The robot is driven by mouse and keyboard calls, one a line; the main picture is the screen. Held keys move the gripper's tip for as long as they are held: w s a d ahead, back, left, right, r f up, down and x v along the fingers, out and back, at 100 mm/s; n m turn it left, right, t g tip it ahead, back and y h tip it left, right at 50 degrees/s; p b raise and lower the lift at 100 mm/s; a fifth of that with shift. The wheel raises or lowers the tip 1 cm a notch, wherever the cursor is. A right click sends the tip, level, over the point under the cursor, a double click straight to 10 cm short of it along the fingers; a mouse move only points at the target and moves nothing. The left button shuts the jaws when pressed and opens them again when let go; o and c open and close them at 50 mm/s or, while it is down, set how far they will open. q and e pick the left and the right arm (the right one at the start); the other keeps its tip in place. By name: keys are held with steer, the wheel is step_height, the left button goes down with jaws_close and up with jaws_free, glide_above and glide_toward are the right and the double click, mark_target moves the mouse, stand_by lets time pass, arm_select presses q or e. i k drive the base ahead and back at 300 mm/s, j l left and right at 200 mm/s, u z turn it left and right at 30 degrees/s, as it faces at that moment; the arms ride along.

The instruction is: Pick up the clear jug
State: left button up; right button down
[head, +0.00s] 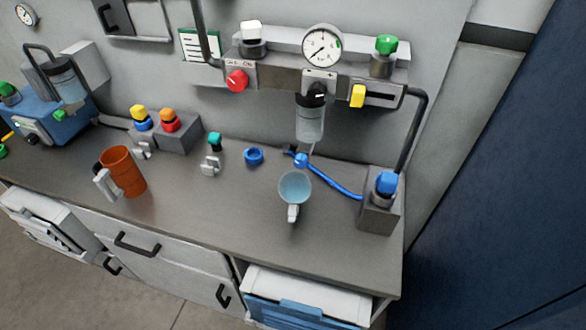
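The clear jug (295,188) stands on the grey bench top, right of the middle. I see its round, pale blue-tinted opening from above, and its white handle points toward the front edge of the bench. It stands in front of the clear filter bowl (310,122) that hangs under the wall unit. A blue hose passes just behind it and to its right. Neither of my grippers is in view.
An orange jug (122,172) with a pale handle stands at the left. A blue ring (254,156) and a green-topped valve (214,142) are left of the clear jug. A grey block with a blue knob (386,183) is right. The bench front is clear.

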mark_target(294, 187)
steer(key=k, duration=0.2)
steer(key=j+z, duration=0.7)
steer(key=k+j+z, duration=0.15)
steer(key=j+z, duration=0.2)
